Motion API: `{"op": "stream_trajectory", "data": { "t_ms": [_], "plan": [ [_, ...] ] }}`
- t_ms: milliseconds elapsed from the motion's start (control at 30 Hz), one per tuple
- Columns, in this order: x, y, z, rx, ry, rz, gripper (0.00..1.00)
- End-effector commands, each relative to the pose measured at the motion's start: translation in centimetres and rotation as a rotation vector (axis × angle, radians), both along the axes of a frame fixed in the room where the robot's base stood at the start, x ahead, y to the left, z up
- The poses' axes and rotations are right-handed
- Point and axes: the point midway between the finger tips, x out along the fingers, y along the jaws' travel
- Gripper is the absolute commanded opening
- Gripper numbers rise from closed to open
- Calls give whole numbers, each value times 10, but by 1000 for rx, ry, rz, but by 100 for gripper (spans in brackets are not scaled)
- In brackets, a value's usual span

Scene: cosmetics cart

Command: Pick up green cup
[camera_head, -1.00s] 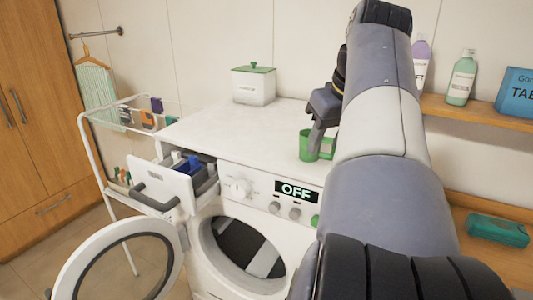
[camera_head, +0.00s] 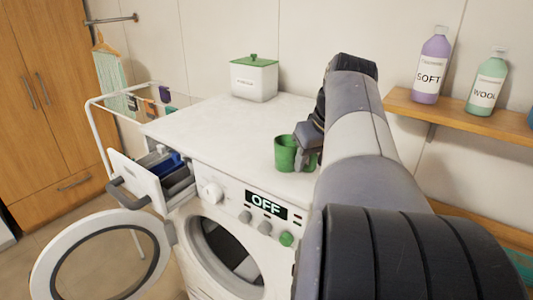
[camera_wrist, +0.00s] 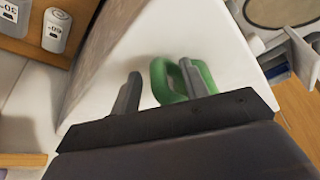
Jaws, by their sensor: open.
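The green cup (camera_head: 286,153) stands upright on the white top of the washing machine (camera_head: 225,130), near its front right edge. My gripper (camera_head: 304,160) is low at the cup's right side, partly hiding it. In the wrist view my gripper (camera_wrist: 160,70) is open, with two grey fingers apart. Green parts of the cup (camera_wrist: 163,80) show between the fingers and around the right one. The left finger is outside the green part. Whether the fingers touch the cup I cannot tell. The cup's lower part is hidden in the wrist view.
A white box with a green lid (camera_head: 254,80) stands at the back of the top. The detergent drawer (camera_head: 140,180) and round door (camera_head: 100,262) are open. A shelf (camera_head: 440,115) at right holds purple (camera_head: 431,70) and green (camera_head: 486,85) bottles.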

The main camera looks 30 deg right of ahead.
Motion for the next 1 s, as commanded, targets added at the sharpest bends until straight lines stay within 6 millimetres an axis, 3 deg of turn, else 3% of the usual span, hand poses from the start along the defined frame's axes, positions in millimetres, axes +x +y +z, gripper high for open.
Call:
{"op": "stream_trajectory", "data": {
  "t_ms": [333,867,1000],
  "plan": [
    [4,0,-10,-1,-1,1,43],
    [4,0,-10,0,-1,0,0],
    [4,0,-10,0,-1,0,0]
  ]
}}
